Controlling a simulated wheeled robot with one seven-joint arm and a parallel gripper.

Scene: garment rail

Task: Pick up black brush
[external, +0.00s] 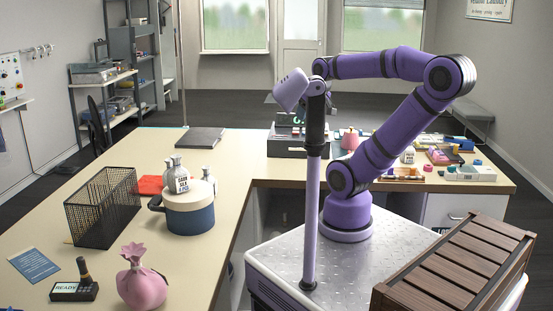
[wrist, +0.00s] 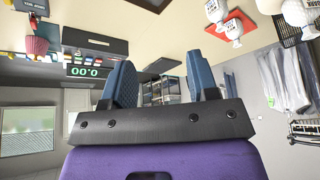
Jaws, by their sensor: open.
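I cannot make out a black brush for certain in either view. My gripper (wrist: 162,85) shows its two blue pads apart in the wrist view, with nothing between them. In the external view my gripper (external: 332,104) is raised above the far counter and partly hidden behind my column. A small black device marked READY (external: 73,290) with an upright black handle stands at the near left of the counter. The small items at the right are too small to identify.
A black mesh basket (external: 103,207), a blue pot (external: 190,212), bottles (external: 180,184) and a pink pouch (external: 142,285) stand on the left counter. A dark scale (external: 290,143) and small items crowd the far right counter.

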